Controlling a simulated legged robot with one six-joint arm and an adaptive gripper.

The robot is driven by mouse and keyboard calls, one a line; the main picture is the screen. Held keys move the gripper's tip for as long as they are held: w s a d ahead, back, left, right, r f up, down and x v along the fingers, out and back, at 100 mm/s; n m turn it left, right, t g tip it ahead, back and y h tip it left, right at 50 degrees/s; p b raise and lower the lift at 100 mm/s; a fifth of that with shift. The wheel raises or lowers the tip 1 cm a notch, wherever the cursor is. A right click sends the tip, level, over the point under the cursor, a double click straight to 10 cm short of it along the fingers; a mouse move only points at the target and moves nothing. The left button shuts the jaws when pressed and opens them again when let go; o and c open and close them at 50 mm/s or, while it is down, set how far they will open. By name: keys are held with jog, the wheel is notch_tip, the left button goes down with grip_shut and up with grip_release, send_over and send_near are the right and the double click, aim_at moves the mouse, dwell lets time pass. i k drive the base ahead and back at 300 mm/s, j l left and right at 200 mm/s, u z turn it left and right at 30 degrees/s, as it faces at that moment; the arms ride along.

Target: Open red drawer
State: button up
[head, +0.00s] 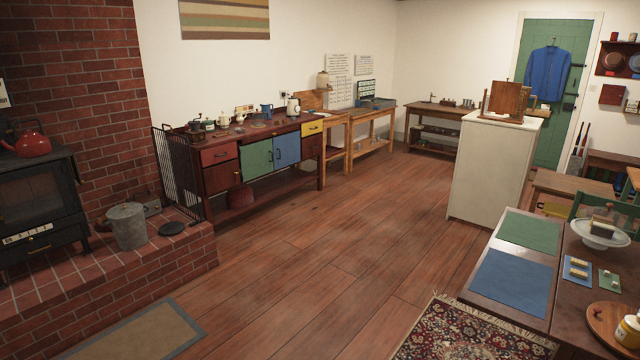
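The red drawer (219,155) is at the upper left end of a long dark wooden sideboard (262,192) against the back left wall. Its front looks flush with the sideboard, so it appears shut, and a small dark handle shows on it. A plain dark red-brown front (221,177) sits below it. To its right are a green door (257,159), a blue door (287,151) and a yellow drawer (312,128). My gripper is not in view. The sideboard is some distance away across the floor.
A black fireguard (178,172) stands close to the sideboard's left end. The raised brick hearth (160,262) juts out at the left, with a metal bucket (128,226). Wooden floor (300,260) is open in the middle. A table (515,281) and patterned rug (450,335) lie at right.

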aim_at(210, 156)
jog(key=i+u, duration=0.15)
jog(key=i, duration=3.6)
jog(key=i+u, duration=0.15)
jog(key=i, duration=0.3)
jog(key=i+l+u, duration=0.1)
jog(key=i, duration=0.35)
jog(key=i+l+u, duration=0.15)
jog(key=i, duration=0.3)
jog(key=i+l+u, duration=0.15)
jog(key=i, duration=0.3)
jog(key=i+l+u, duration=0.1)
jog(key=i, duration=0.3)
